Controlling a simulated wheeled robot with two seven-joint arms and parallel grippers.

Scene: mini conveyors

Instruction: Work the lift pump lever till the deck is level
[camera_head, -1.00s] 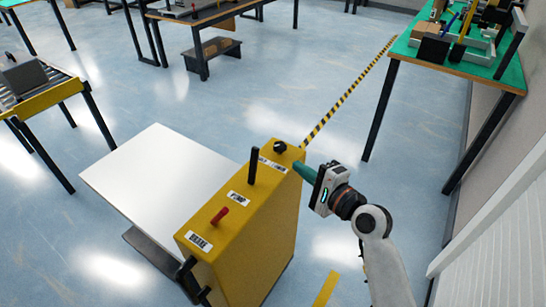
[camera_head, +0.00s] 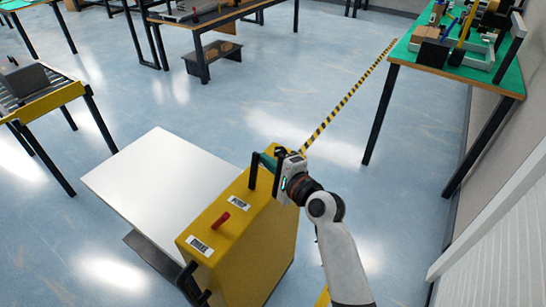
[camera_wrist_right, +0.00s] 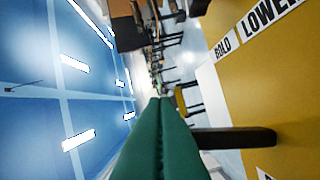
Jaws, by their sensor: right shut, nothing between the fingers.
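The yellow lift housing (camera_head: 250,238) stands beside the flat white deck (camera_head: 165,180). A black upright lever (camera_head: 253,170) rises from the housing's top, and a short red lever (camera_head: 222,218) sits nearer its front end. In the wrist view the black lever (camera_wrist_right: 238,138) sticks out of the yellow panel beside the shut green fingers (camera_wrist_right: 160,105). Whether they touch is unclear. The black knob is hidden behind my gripper. My left gripper is out of view.
A green-topped table (camera_head: 455,65) with trays and parts stands at the upper right. A roller conveyor (camera_head: 40,92) is at the left, a workbench (camera_head: 215,20) at the back. A yellow-black floor stripe (camera_head: 345,97) runs behind the housing. The floor between is clear.

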